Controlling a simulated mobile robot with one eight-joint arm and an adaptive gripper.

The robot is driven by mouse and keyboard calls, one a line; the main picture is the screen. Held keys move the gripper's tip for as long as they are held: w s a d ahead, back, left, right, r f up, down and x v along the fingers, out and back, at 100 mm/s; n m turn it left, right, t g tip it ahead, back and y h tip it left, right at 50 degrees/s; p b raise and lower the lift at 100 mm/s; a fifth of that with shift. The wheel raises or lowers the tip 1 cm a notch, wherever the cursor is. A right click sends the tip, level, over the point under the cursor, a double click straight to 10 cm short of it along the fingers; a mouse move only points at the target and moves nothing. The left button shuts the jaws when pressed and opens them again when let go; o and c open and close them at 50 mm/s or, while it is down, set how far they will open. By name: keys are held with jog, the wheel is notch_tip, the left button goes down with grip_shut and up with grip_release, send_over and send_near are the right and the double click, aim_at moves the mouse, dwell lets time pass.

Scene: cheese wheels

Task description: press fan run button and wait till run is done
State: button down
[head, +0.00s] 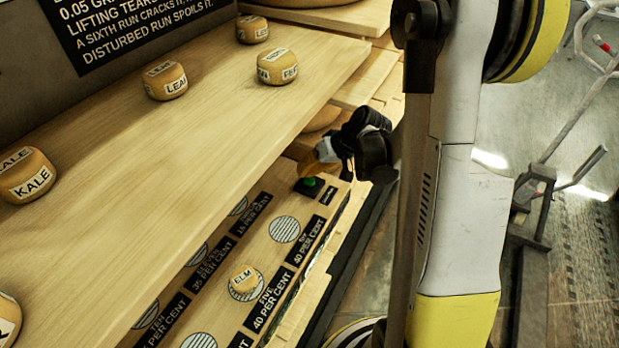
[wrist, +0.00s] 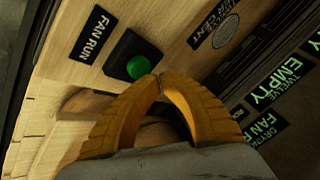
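The green fan run button (wrist: 138,68) sits in a black square housing beside a black FAN RUN label (wrist: 93,35) in the wrist view. In the head view the green button (head: 310,181) is at the far end of the lower board. My gripper (wrist: 158,77) has its two orange fingers together at the tips, with nothing between them. The tips appear just beside the button; I cannot tell whether they touch it. In the head view my gripper (head: 309,168) is above the button, partly hidden by its own wrist.
The lower board has round grilles with per cent labels; a small ELM cheese wheel (head: 245,280) sits on the FIVE grille. The upper shelf (head: 200,120) overhangs it and bears several labelled cheese wheels. A dark panel (wrist: 292,75) with green text, including EMPTY, is at right in the wrist view.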

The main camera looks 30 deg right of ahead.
aim_at(306, 180)
jog(key=shift+r+p, duration=1.8)
jog(key=shift+r, duration=0.75)
jog(key=shift+s+f, duration=0.1)
